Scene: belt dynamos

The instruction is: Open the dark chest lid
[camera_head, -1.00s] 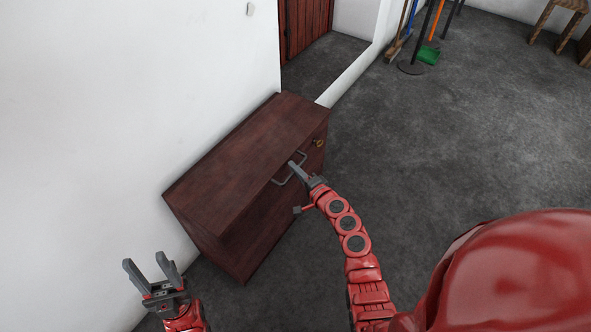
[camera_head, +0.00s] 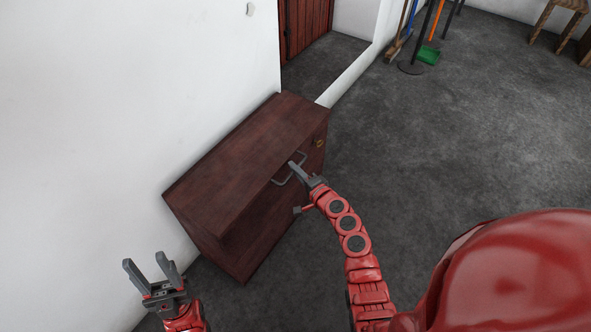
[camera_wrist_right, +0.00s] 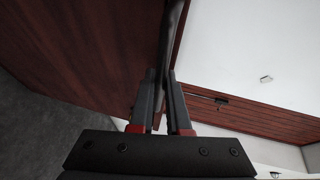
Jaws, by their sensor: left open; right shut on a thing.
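The dark reddish-brown wooden chest (camera_head: 237,160) stands against the white wall in the head view, its lid down. A grey metal handle (camera_head: 280,182) sits on its front near the lid edge, and a brass latch (camera_head: 319,142) is farther along that side. My right gripper (camera_head: 293,167) is at the handle and shut on it. In the right wrist view my right fingers (camera_wrist_right: 163,95) close around the dark handle bar (camera_wrist_right: 172,40), beside the chest's wood (camera_wrist_right: 90,45). My left gripper (camera_head: 150,267) is open and empty, left of and below the chest, apart from it.
The white wall (camera_head: 120,100) runs close behind the chest. A red wooden door (camera_head: 304,28) is beyond it. Brooms and a green dustpan (camera_head: 428,55) stand farther back, with a wooden stool (camera_head: 558,18) at top right. The grey floor (camera_head: 460,140) to the right is clear.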

